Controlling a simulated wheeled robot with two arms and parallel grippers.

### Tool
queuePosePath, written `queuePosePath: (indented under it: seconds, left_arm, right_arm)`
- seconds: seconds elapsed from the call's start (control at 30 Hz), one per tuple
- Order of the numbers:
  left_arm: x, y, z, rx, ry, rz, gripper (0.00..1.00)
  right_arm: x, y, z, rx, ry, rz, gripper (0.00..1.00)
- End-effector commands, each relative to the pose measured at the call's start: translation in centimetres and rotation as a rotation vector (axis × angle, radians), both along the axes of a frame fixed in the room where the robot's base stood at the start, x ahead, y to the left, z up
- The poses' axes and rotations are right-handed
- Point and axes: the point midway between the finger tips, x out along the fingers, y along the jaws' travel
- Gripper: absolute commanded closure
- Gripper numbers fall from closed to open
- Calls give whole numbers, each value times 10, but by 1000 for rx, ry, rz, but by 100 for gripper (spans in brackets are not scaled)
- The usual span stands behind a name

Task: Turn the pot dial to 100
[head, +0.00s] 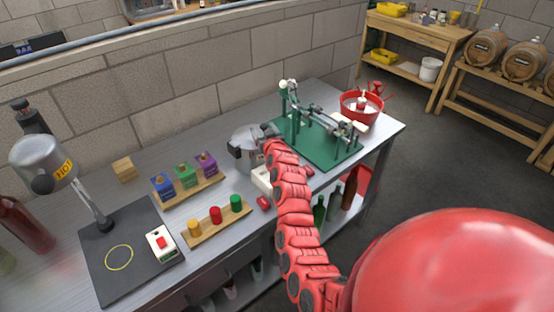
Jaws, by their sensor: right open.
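A silver pot (243,146) with a dark handle stands near the middle of the bench, left of the green board. My right arm comes up from the bottom and ends in my right gripper (272,147), right beside the pot's right side. The gripper is open; its jaws are small and I cannot make out anything between them. A white box (262,181) shows below the pot, partly hidden behind my arm. I cannot make out the pot dial or its marks; my arm covers that area. My left gripper is not in view.
A green board (335,153) with a metal rig and a red bowl (361,107) stand right of the pot. Left are racks with coloured blocks (186,177) and cylinders (216,215), and a dark mat (133,274) with a lamp-like stand. Bottles stand below the bench.

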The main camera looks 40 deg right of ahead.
Motion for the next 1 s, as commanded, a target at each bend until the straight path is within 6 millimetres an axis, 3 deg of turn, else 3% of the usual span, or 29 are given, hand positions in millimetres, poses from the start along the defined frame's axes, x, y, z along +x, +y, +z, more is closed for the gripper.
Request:
queuePosePath:
  seconds: [0.03, 0.13, 0.23, 0.5, 0.63, 0.73, 0.87, 1.0]
  left_arm:
    - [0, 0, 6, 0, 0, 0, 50]
    - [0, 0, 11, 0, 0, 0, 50]
    - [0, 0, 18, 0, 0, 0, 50]
    - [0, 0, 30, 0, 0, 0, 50]
    - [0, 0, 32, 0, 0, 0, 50]
    - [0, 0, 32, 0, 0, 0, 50]
    - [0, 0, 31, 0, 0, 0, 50]
    - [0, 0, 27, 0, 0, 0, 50]
  right_arm:
    - [4, -9, 13, 7, 64, 36, 27]
    - [3, -16, 23, 15, 228, 141, 27]
    - [-16, -20, 38, 9, 418, 274, 27]
    - [-117, -21, 69, -23, 875, 586, 27]
    - [-148, -20, 76, -25, 981, 655, 27]
    - [-155, -18, 74, -22, 1010, 675, 27]
    - [-151, -15, 63, -20, 1011, 680, 27]
    - [-145, -11, 39, -19, 1014, 679, 27]
